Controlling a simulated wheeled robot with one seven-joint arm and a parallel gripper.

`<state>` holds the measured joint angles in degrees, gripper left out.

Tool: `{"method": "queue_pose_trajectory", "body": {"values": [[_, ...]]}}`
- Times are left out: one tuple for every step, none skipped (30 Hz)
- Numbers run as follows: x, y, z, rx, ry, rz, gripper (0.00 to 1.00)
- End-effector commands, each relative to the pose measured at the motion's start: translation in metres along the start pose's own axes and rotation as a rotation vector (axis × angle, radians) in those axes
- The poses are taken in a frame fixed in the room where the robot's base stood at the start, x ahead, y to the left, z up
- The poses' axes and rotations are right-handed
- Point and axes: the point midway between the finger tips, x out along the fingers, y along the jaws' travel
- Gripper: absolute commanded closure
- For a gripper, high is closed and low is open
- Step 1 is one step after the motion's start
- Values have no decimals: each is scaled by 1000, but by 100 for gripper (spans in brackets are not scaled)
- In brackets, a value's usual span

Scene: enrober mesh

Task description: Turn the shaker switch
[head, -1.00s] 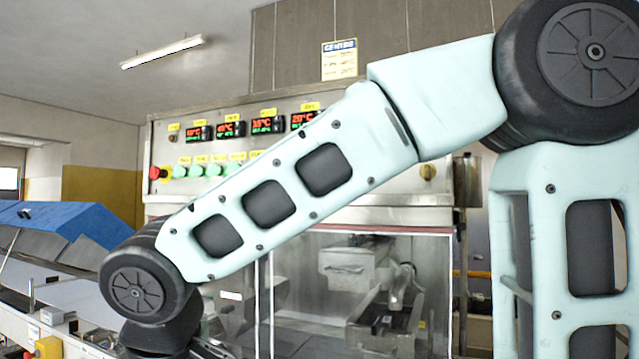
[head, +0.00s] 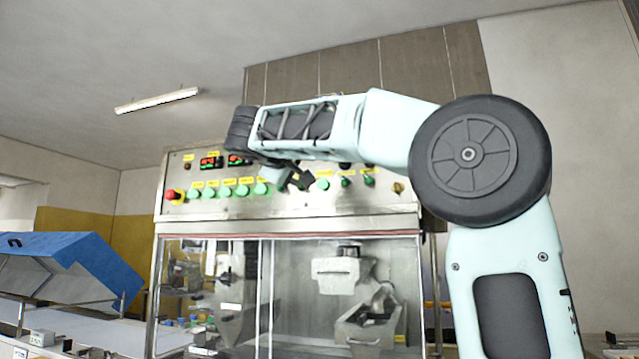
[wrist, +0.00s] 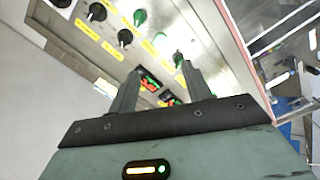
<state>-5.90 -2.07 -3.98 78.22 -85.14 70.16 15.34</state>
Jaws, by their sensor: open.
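The control panel (head: 300,205) fills the upper front of the machine, with a row of green knobs (head: 227,191) under yellow labels. I cannot read the labels, so I cannot tell which control is the shaker switch. Near the right fingertip is a green knob (wrist: 178,58). Black knobs (wrist: 125,37) and another green knob (wrist: 140,17) lie further up. My forearm hides the panel's upper middle.
A red emergency button (head: 174,195) is at the panel's left end. Lit displays (head: 211,163) sit above the green row. A glass-fronted cabinet (head: 300,300) is below the panel. A blue-hooded conveyor (head: 70,262) stands at the left.

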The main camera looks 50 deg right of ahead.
Motion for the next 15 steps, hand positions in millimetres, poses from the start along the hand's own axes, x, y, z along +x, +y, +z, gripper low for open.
{"method": "queue_pose_trajectory", "body": {"values": [[12,2,-1,-3,-4,2,51],[18,2,-1,-3,-4,2,51],[26,2,-1,-2,-3,1,51],[33,2,-1,-2,-3,1,51],[39,2,-1,-2,-3,1,51],[47,2,-1,-2,-4,0,51],[54,2,-1,-2,-3,0,51],[60,2,-1,-2,-3,0,51],[68,2,-2,-3,-3,0,51],[75,2,-1,-4,-3,0,51],[81,2,-1,-4,-3,0,51],[89,2,-1,-4,-2,0,51],[94,2,-2,-4,-2,-1,51],[100,1,-2,-3,-2,-1,51],[106,1,-1,-2,-2,-1,51]]}}
